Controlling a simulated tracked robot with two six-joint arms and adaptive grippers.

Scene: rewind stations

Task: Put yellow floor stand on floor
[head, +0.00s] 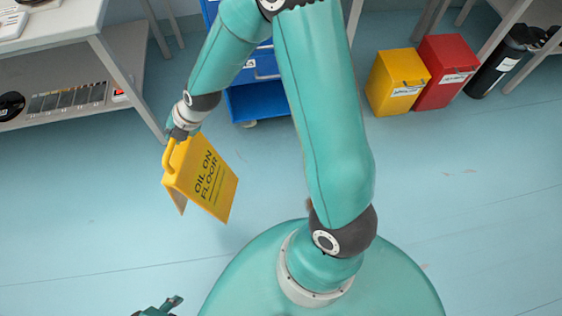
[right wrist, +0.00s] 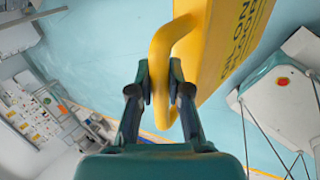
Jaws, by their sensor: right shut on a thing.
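The yellow floor stand (head: 207,180) is a folded A-shaped sign reading "OIL ON FLOOR", with a loop handle on top. It is left of centre in the head view, tilted, and appears to hang above the blue floor. My right gripper (head: 178,135) is shut on its handle. In the right wrist view the two fingers (right wrist: 160,75) close around the yellow handle, and the stand's lettered panel (right wrist: 228,45) shows beside them. Part of my left gripper (head: 163,307) shows at the bottom edge of the head view, apart from the stand; its jaw opening is unclear.
The floor (head: 90,215) around and below the stand is clear. A grey workbench (head: 128,68) stands at upper left and a blue cart (head: 258,102) behind my arm. A yellow bin (head: 392,85), a red bin (head: 442,75) and a black cylinder (head: 497,65) stand at upper right.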

